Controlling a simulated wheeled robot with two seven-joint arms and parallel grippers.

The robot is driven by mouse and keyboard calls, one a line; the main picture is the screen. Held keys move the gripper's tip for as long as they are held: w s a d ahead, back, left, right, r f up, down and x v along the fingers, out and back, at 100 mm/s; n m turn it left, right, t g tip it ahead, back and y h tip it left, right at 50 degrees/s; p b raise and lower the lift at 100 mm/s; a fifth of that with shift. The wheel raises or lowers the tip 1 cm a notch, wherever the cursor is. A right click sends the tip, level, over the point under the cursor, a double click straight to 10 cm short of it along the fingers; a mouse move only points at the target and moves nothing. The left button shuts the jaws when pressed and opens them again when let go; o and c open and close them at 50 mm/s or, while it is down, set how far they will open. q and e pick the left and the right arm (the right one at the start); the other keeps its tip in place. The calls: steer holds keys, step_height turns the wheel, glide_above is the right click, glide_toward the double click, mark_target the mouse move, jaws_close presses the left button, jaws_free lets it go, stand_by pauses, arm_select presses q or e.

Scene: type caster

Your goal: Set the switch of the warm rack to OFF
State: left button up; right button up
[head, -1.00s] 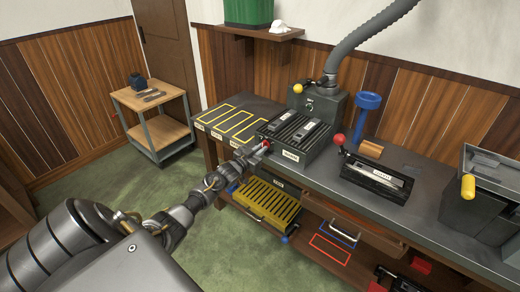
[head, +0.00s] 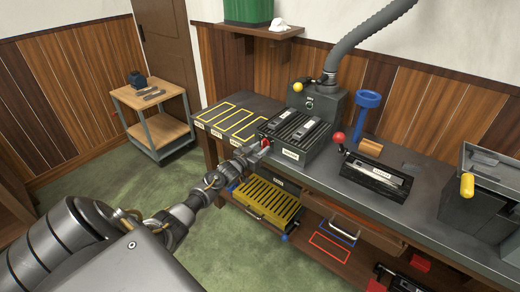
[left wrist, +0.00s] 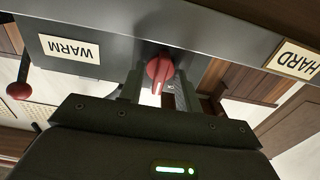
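The warm rack (head: 318,142) is a dark slotted box on the bench, with black-handled pieces lying in its top. In the left wrist view its grey front (left wrist: 112,38) carries an upside-down WARM label (left wrist: 70,49). My left gripper (head: 265,150) is at the knob. In the left wrist view its fingers (left wrist: 160,88) are apart, one on each side of the knob; I see no clear contact. My right gripper is out of view.
A HARD label (left wrist: 296,58) is at the right in the wrist view. A yellow slotted rack (head: 265,203) sits below the bench. A black box with a red-knobbed lever (head: 338,138) stands right of the warm rack. The floor (head: 105,200) in front is clear.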

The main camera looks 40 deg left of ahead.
arm_select(q)
steer(key=s, duration=1.1)
steer(key=shift+d, duration=0.15)
steer(key=shift+w, duration=0.1)
